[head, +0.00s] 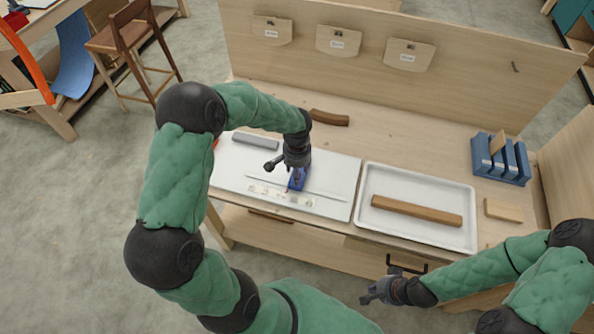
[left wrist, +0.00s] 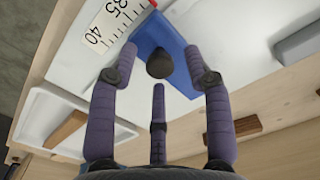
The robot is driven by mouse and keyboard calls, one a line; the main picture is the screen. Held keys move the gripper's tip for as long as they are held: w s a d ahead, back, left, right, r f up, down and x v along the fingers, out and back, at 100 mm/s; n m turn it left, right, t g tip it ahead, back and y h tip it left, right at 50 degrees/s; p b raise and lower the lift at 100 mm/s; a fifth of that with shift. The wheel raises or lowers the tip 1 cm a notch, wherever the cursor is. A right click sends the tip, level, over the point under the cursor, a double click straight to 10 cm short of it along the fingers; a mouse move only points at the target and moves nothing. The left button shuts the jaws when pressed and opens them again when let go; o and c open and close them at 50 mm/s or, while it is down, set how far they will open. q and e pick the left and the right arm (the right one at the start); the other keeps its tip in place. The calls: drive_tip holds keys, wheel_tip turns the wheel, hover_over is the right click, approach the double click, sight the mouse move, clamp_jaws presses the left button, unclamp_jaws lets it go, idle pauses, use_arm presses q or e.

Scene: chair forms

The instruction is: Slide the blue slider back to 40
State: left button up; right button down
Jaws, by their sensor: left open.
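The blue slider (head: 297,181) sits on the white board (head: 335,172), beside the right part of a printed scale strip (head: 280,195). In the left wrist view the slider (left wrist: 180,45) has a dark round knob (left wrist: 160,65), and the scale (left wrist: 108,22) shows 35 and 40. The slider's edge lies along the ticks; its exact reading cannot be told. My left gripper (head: 296,165) is open over the slider. In the left wrist view its fingers (left wrist: 160,78) stand around the knob, with no clear grip. My right gripper (head: 372,291) is open and empty before the bench front.
A grey block (head: 255,141) lies at the board's back left. A white tray (head: 430,233) with a wooden bar (head: 417,211) stands to the right. A blue rack (head: 501,160) and a small wood block (head: 503,210) are further right. A curved brown piece (head: 329,118) lies behind the board.

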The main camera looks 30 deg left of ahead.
use_arm(q)
clamp_jaws()
drive_tip(key=d, duration=0.2)
drive_tip(key=w+d+b, duration=0.1)
drive_tip(key=d, duration=0.2)
drive_tip(key=w+d, duration=0.1)
drive_tip(key=d, duration=0.2)
drive_tip(key=shift+d, duration=0.2)
drive_tip(key=shift+c, duration=1.3)
unclamp_jaws()
drive_tip(key=shift+o, duration=1.3)
drive_tip(key=shift+d, duration=0.15)
drive_tip(key=shift+r, duration=0.1)
